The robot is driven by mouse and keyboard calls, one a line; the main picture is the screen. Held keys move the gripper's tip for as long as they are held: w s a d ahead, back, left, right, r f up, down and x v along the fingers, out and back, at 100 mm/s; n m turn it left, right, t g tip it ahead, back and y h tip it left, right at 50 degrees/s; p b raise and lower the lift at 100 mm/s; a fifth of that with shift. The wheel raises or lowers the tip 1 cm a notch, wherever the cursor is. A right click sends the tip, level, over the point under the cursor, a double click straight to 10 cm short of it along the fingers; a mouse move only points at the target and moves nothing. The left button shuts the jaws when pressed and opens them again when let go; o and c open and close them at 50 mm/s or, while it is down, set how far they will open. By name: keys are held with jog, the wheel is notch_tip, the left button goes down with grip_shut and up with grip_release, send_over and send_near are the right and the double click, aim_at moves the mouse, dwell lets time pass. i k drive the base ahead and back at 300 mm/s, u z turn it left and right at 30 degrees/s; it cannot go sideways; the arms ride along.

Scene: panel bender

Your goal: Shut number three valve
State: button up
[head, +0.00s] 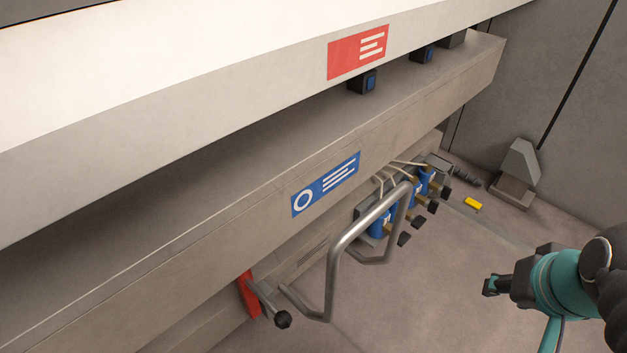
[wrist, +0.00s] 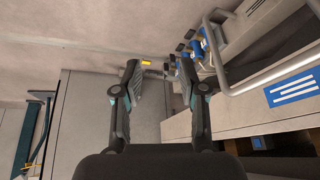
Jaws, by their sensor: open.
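A row of several blue valves (head: 423,181) with brass stems and black knobs (head: 418,221) sits low under the machine's beam in the head view. The number labels are too small to read, so I cannot tell which is number three. A grey tubular handle partly hides the row. In the wrist view the blue valves (wrist: 202,44) and black knobs are at the upper right, beyond the right finger. My gripper (head: 490,286) is at the lower right of the head view, apart from the valves. In the wrist view my gripper (wrist: 160,82) is open and empty.
The bent grey handle (head: 344,243) stands out in front of the valves. A red lever piece (head: 249,294) with a black knob (head: 283,319) is lower left. A yellow block (head: 473,204) lies on the floor beyond the valves. The floor between gripper and valves is clear.

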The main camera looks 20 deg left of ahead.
aim_at(432, 205)
jog(key=u, duration=0.3)
jog(key=k, duration=0.4)
jog(key=u, duration=0.95)
jog(key=i, duration=0.5)
jog(key=z, duration=1.15)
jog(key=k, duration=0.45)
jog(key=z, duration=0.95)
jog(key=i, duration=1.15)
jog(key=u, duration=0.25)
